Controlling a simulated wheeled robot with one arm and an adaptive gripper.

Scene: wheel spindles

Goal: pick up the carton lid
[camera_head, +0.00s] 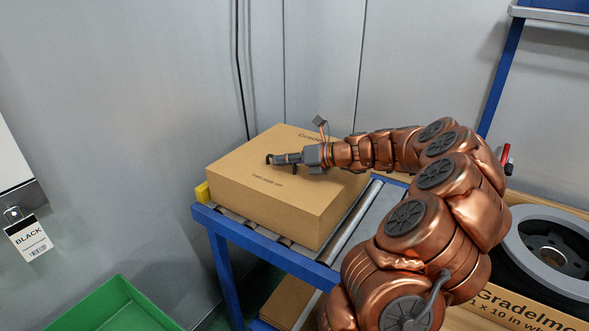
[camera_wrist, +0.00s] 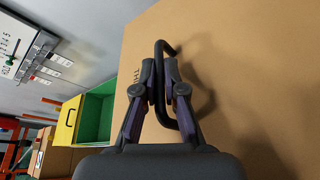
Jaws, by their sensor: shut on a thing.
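The carton (camera_head: 295,214) is a brown cardboard box with dark print, sitting closed on a roller conveyor. Its flat top, the carton lid (camera_head: 243,160), fills much of the wrist view (camera_wrist: 240,60); I cannot make out a seam between lid and box. A dark bent handle (camera_wrist: 168,47) stands on the lid, and its shadow falls to the right. My gripper (camera_head: 275,159) is over the middle of the lid. In the wrist view its two fingertips (camera_wrist: 160,80) are shut on the handle, one on each side of the bar.
The conveyor has a blue frame (camera_head: 270,251) and a yellow end stop (camera_head: 202,192); bare rollers (camera_head: 373,203) lie right of the carton. A green bin (camera_head: 115,309) is low at left. A black wheel (camera_head: 551,249) sits in an open carton at right. A grey wall stands close behind.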

